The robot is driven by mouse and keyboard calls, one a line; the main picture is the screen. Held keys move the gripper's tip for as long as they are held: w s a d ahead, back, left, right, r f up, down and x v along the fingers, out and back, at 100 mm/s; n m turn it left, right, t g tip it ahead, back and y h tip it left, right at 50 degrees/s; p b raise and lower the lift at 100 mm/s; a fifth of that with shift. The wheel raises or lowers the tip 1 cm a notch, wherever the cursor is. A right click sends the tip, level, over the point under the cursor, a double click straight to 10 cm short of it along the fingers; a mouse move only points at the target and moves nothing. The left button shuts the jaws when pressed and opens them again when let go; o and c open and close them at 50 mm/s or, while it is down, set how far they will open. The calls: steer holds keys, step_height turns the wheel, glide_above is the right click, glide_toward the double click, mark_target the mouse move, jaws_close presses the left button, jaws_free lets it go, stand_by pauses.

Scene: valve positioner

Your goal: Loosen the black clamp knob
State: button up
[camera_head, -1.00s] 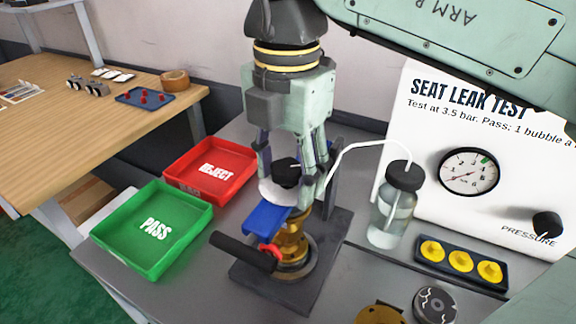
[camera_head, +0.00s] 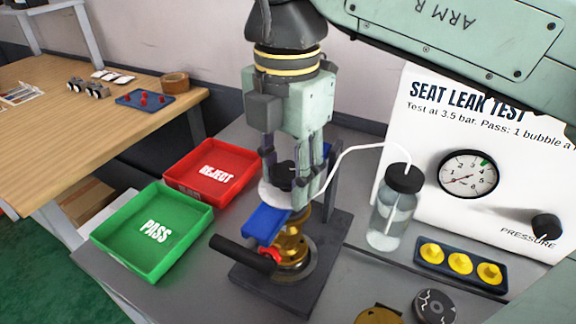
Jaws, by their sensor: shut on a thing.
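The black clamp knob (camera_head: 285,169) sits at the top of the clamp stand, above a pale round disc (camera_head: 271,193). My gripper (camera_head: 290,180) comes down from above, its fingers on either side of the knob and shut on it. The fingers hide part of the knob. Below are a blue part (camera_head: 265,222), a brass valve body (camera_head: 291,246) and a black handle (camera_head: 240,251) with a red end. The valve stands on a dark base plate (camera_head: 325,262).
A red REJECT tray (camera_head: 180,186) and a green PASS tray (camera_head: 122,251) lie to the left. A bubble bottle (camera_head: 391,215) with a white tube stands close on the right, before the test panel (camera_head: 425,120). A dark tray (camera_head: 425,262) holds yellow parts.

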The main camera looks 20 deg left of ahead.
steer(key=shift+a, duration=0.1)
jaws_close()
steer(key=n+p, duration=0.1)
steer(key=n, duration=0.1)
steer(key=shift+r+n, duration=0.15)
steer(key=shift+n, duration=0.25)
steer(key=n+p, duration=0.1)
steer(key=n, duration=0.2)
steer(key=shift+n, duration=0.3)
steer(key=n, duration=0.3)
steer(key=shift+n, duration=0.4)
steer(key=n, duration=0.3)
steer(key=shift+f+n+p, duration=0.25)
steer(key=shift+n+p, duration=0.05)
steer(key=shift+p, duration=0.1)
steer(key=o, duration=1.2)
jaws_free()
steer(key=shift+f, duration=0.1)
